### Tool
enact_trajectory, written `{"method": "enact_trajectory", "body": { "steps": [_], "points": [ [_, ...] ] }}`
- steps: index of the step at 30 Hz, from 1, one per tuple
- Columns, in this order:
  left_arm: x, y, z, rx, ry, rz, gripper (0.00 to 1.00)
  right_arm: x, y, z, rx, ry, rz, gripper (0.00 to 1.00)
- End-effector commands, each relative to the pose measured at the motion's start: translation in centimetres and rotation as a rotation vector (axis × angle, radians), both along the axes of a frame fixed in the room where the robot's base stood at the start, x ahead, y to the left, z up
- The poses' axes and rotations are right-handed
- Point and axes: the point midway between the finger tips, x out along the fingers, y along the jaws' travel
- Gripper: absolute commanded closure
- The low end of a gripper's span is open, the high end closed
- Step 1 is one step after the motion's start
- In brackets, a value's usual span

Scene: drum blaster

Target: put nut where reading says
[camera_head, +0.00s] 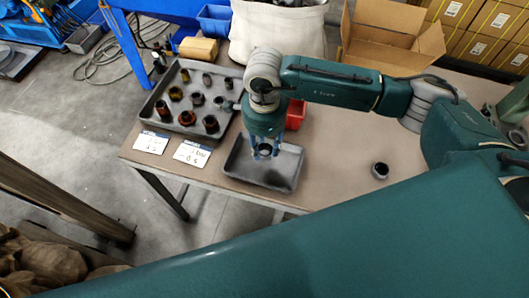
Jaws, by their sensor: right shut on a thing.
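My right gripper (266,152) points down over the shallow grey tray (287,176) near the table's front edge. It is shut on a dark ring-like nut (265,149), which is small and partly hidden by the fingers. I cannot tell whether the nut touches the tray floor. A second dark round nut (380,170) lies on the table to the right. Two white cards, a left card (151,142) and a right card (193,153), lie at the front left; their print is too small to read surely. My left gripper is not in view.
A larger grey tray (152,121) with several dark and brownish fittings stands on the left of the table (335,150). A red bin (297,113) stands behind my gripper. A white sack (278,35) and an open cardboard box (384,50) are at the back.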

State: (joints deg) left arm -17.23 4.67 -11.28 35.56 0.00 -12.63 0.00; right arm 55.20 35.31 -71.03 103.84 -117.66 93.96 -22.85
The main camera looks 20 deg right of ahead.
Motion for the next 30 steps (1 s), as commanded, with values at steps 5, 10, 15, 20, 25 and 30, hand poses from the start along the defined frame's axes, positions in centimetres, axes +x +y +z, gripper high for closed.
{"method": "enact_trajectory", "body": {
  "steps": [5, 10, 15, 20, 25, 30],
  "points": [
    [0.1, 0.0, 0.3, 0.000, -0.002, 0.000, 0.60, 0.1, 0.0, -1.2, 0.001, 0.000, 0.000, 0.98],
    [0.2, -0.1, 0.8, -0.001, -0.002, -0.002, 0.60, 0.0, 0.0, -3.3, 0.000, 0.002, -0.001, 0.98],
    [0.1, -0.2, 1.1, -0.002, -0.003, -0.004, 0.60, 0.0, 0.0, -5.3, 0.001, 0.000, 0.001, 0.98],
    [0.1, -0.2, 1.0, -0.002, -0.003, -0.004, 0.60, 0.1, 0.0, -5.3, 0.001, -0.001, 0.001, 0.98],
    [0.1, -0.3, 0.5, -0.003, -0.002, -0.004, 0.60, 0.1, 0.0, -5.7, 0.001, -0.001, 0.001, 0.98],
    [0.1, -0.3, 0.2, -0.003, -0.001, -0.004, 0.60, 0.1, 0.0, -5.9, 0.001, -0.001, 0.001, 0.61]
  ]
}}
